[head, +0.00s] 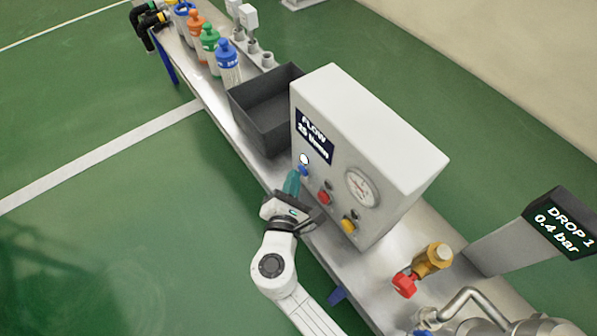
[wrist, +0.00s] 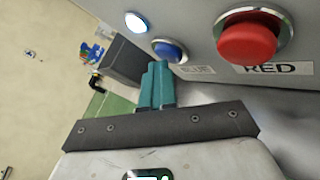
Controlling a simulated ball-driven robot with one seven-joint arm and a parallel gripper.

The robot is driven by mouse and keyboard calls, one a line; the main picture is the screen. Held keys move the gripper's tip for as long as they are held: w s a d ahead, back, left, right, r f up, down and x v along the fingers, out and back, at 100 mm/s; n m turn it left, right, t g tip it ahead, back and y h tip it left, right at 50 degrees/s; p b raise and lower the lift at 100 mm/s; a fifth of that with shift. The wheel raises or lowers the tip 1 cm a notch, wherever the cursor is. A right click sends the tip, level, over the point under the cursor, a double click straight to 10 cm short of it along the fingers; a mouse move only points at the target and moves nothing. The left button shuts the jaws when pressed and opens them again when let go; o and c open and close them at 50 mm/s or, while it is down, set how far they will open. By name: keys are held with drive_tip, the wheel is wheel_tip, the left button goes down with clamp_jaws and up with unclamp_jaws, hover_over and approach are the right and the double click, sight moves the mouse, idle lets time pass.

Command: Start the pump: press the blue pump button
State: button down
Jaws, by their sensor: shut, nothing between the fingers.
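The blue pump button (head: 304,170) is on the front face of the white control box (head: 363,130), left of a red button (head: 324,197) and a yellow button (head: 348,225). In the wrist view the blue button (wrist: 169,50) sits in a metal ring beside a label reading BLUE. My gripper (head: 292,182) is shut and empty, its teal fingers just in front of the box near the blue button. In the wrist view the fingertips (wrist: 157,66) are just below and left of the blue button; I cannot tell whether they touch it. A lamp (wrist: 135,22) beside it glows white.
A dark open bin (head: 262,110) stands on the metal bench left of the box, with several coloured-cap bottles beyond. A gauge (head: 362,187) is on the box. A brass valve with a red handle (head: 405,284) and a DROP 1 display (head: 562,228) stand right. Green floor is clear in front.

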drive_tip(key=shift+d+r, duration=0.1)
drive_tip(key=s+a, duration=0.3)
drive_tip(key=a, duration=0.2)
drive_tip(key=shift+s+a, duration=0.15)
drive_tip(key=shift+s, duration=0.15)
idle(0.3)
idle(1.5)
